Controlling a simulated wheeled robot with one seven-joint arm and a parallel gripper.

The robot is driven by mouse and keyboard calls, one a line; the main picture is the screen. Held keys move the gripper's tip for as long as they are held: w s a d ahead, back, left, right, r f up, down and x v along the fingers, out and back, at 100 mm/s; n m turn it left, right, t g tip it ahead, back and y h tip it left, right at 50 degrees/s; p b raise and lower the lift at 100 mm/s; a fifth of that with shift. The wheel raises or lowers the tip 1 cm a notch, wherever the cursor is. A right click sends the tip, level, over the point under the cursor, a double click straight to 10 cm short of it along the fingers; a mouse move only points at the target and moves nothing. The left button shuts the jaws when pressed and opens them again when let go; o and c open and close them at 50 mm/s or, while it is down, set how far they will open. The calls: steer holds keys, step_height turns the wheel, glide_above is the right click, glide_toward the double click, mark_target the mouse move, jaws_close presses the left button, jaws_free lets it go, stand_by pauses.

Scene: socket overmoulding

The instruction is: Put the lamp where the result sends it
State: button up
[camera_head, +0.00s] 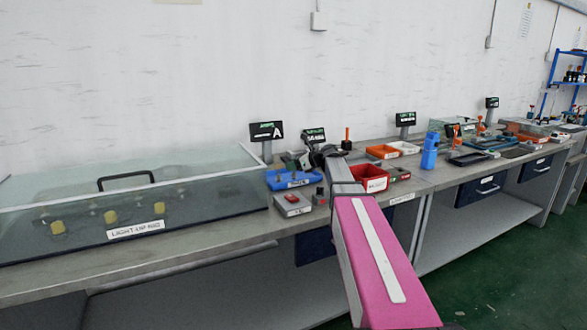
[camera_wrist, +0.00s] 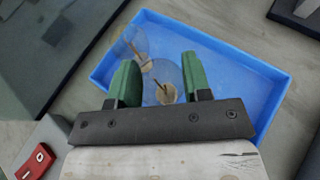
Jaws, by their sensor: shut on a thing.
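My gripper (camera_wrist: 160,70) has two green fingers. It is shut on a clear glass lamp (camera_wrist: 166,82) with a pale inner stem, which shows between the fingers in the wrist view. A second clear lamp (camera_wrist: 134,48) with a similar stem shows beside the left finger, over the blue tray. The blue tray (camera_wrist: 220,62) lies below the gripper; in the head view it is on the bench (camera_head: 275,184). In the head view my arm partly covers the gripper, and the held lamp cannot be made out.
A glass-covered rig (camera_head: 60,205) labelled "LIGHT-UP RIG" fills the left bench. A grey box with a red switch (camera_head: 292,205) stands in front of the tray. A red bin (camera_head: 370,187), an orange-red tray (camera_head: 382,151) and a blue holder (camera_head: 430,155) stand to the right.

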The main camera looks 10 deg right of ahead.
steer(key=shift+f, duration=0.55)
steer(key=o, duration=0.9)
steer(key=shift+f, duration=0.1)
steer(key=v, duration=1.2)
